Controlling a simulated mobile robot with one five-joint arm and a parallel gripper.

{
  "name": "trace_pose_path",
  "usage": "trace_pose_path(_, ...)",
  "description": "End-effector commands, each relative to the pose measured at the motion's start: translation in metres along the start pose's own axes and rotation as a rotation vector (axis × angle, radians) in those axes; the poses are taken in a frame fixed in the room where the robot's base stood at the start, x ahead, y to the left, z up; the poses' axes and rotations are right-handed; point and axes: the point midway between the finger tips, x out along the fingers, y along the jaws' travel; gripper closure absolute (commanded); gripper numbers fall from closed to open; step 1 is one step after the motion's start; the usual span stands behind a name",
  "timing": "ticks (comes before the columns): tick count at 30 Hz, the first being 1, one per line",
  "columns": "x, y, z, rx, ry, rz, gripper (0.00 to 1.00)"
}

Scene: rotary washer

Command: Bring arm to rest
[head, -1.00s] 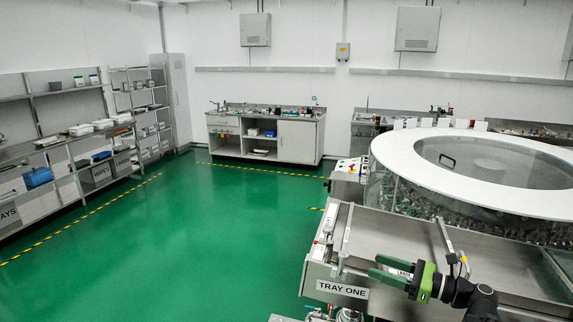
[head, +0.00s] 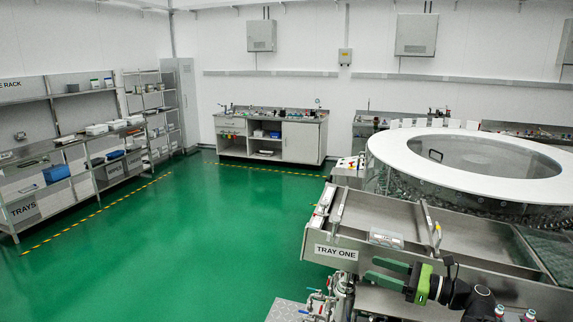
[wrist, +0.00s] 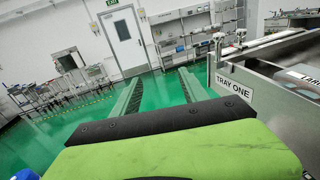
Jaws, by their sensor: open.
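My gripper (head: 376,271) is green with a black wrist and shows at the lower right of the head view, in front of the steel tray labelled TRAY ONE (head: 335,252). Its two fingers point left and stand apart with nothing between them. In the wrist view the fingers of my gripper (wrist: 157,88) reach forward over the green floor, empty. The tray's side and label (wrist: 234,88) show to the right of the fingers, apart from them. My arm folds in from the lower right of the head view.
A round washer with a white ring lid (head: 385,150) stands behind the tray. A small grey labelled item (head: 386,238) lies in the tray. Pipes and valves (head: 322,300) stand below the tray. Shelving (head: 75,142) lines the left wall. The green floor (head: 190,240) between is clear.

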Motion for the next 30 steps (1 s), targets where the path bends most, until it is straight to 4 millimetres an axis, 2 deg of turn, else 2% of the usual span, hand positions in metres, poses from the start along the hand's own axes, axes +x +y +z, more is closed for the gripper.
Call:
trace_pose_path(7,0.056,0.028,-0.007,0.000,0.013,0.106,0.48)
trace_pose_path(11,0.090,0.050,-0.026,-0.006,0.082,0.174,0.48)
trace_pose_path(14,0.116,0.070,-0.050,-0.038,0.172,0.233,0.48)
trace_pose_path(17,0.141,0.093,-0.085,-0.137,0.301,0.311,0.48)
trace_pose_path(20,0.159,0.121,-0.138,-0.352,0.487,0.443,0.48)
trace_pose_path(21,0.160,0.130,-0.162,-0.476,0.575,0.517,0.48)
trace_pose_path(23,0.153,0.138,-0.198,-0.691,0.707,0.654,0.48)
trace_pose_path(25,0.131,0.133,-0.230,-0.957,0.848,0.848,0.48)
trace_pose_path(27,0.097,0.115,-0.248,-1.191,0.960,1.061,0.48)
trace_pose_path(30,0.053,0.088,-0.256,-1.412,1.030,1.334,0.48)
